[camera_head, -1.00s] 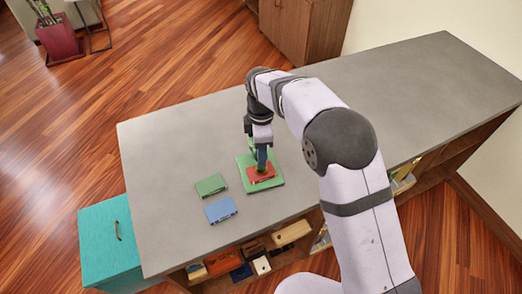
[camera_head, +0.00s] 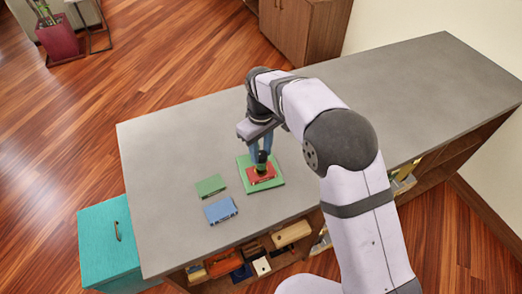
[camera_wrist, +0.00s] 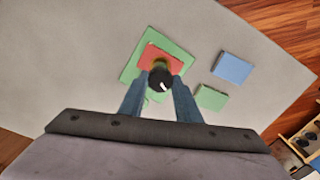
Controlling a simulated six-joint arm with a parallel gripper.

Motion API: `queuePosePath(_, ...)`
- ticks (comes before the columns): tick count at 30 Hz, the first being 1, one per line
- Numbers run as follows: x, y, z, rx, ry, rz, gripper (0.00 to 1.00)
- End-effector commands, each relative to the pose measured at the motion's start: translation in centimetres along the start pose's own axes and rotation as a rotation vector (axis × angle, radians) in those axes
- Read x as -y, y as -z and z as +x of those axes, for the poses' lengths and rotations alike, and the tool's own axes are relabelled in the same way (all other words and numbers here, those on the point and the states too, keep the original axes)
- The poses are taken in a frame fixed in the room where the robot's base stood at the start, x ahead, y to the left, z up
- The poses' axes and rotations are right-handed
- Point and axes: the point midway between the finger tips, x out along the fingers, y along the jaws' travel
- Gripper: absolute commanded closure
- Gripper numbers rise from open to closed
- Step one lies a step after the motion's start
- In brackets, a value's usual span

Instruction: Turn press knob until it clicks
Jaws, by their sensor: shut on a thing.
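The press knob (camera_wrist: 160,79) is black and round with a white mark on its top. In the wrist view it sits between my two blue-grey fingers. My gripper (camera_head: 261,155) points down from above and is shut on the knob. The knob stands over a red block (camera_head: 262,177), which lies on a green base plate (camera_head: 275,182) on the grey tabletop. The fingers partly hide the knob's sides.
A green block (camera_head: 211,186) and a blue block (camera_head: 220,210) lie left of the plate, clear of my gripper. The grey tabletop (camera_head: 400,90) is otherwise bare. A teal cabinet (camera_head: 100,240) stands by its left end.

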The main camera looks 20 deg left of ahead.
Motion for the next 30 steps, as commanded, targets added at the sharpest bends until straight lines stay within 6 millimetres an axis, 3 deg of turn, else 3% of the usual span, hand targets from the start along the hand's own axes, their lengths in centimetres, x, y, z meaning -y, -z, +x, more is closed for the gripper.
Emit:
queuePosePath(18, -0.01, 0.02, -0.09, -0.001, 0.0, 0.536, 0.92)
queuePosePath(30, 0.0, 0.03, -0.09, -0.001, 0.0, 0.686, 0.92)
